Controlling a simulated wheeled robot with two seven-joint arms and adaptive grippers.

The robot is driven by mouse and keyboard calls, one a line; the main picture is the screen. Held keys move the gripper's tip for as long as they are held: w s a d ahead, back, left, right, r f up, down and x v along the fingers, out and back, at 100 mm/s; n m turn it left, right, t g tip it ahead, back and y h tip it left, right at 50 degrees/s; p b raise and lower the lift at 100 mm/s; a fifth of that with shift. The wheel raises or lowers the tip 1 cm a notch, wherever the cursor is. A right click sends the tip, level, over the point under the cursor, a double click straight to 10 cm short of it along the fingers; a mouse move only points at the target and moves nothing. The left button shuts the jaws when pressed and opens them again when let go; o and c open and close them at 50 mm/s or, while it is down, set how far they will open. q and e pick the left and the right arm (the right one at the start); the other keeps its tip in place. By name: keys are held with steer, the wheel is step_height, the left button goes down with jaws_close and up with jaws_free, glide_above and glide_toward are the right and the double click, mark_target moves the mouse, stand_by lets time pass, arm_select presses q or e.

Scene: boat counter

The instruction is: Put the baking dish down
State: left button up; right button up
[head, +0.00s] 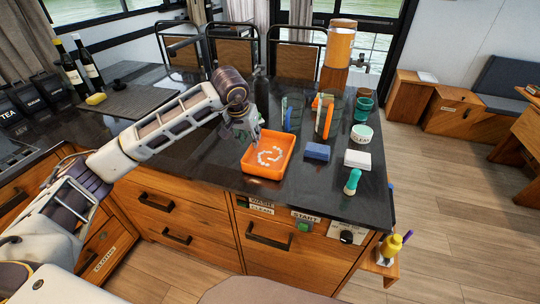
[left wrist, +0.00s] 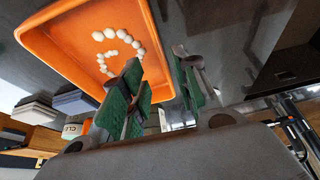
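The orange baking dish (head: 248,166), with small white pieces in a curved line inside, sits level on the dark counter, as far as I can tell. It fills the upper left of the left wrist view (left wrist: 62,72). My left gripper (head: 254,138) is at the dish's back left side. In the left wrist view its green-padded fingers (left wrist: 160,80) stand apart, with the dish's rim near the gap between them. Whether a pad touches the rim cannot be told. My right gripper is not in view.
A blue sponge (head: 317,151), white block (head: 357,159), small bowl (head: 362,134) and green-handled brush (head: 352,181) lie right of the dish. Counter in front of the dish is bare.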

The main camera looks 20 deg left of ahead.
mark_target(251, 145)
arm_select(q)
steer(key=shift+x, duration=2.3)
steer(key=shift+a+f, duration=0.2)
steer(key=shift+f, duration=0.05)
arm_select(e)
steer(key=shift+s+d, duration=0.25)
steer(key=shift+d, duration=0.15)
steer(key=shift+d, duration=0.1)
